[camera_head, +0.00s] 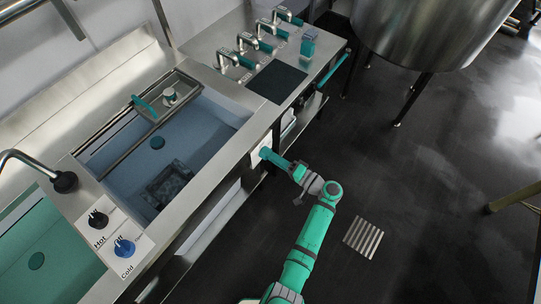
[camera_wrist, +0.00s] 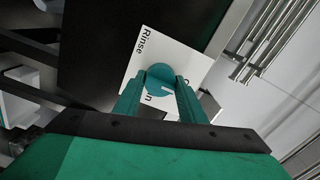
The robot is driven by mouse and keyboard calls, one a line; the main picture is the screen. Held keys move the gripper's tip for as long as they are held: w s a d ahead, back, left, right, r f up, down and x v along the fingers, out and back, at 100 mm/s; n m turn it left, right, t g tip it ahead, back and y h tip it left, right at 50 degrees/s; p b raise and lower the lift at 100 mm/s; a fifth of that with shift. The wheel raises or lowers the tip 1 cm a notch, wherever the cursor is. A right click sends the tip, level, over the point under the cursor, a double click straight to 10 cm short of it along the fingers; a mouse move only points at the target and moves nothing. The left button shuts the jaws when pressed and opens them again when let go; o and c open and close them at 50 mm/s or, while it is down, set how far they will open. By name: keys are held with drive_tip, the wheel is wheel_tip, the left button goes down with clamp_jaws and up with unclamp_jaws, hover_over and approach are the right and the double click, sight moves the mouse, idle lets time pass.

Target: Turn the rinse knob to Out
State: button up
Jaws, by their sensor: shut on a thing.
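The rinse knob (camera_wrist: 160,76) is a round teal knob on a white plate (camera_wrist: 192,62) marked "Rinse". Part of a second word, seemingly ending in "n", shows beside the knob; no "Out" label is readable. My gripper (camera_wrist: 158,92) has its two teal fingers on either side of the knob and is shut on it. In the head view the gripper (camera_head: 267,154) reaches the white plate on the front of the sink counter, and the knob is hidden or too small to make out. The knob's setting cannot be read.
A blue sink basin (camera_head: 210,112) holds a dark rack. A Hot knob (camera_head: 97,219) and a blue Cold knob (camera_head: 124,247) sit left of it. Several taps line the counter back. A teal rail (camera_head: 336,67) runs along the front edge. The dark floor (camera_head: 420,200) is mostly clear.

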drive_tip(key=o, duration=1)
drive_tip(key=shift+o, duration=0.2)
drive_tip(key=shift+d, duration=0.1)
drive_tip(key=v, duration=1)
drive_tip(key=shift+s+d, duration=0.2)
drive_tip(key=shift+f, duration=0.1)
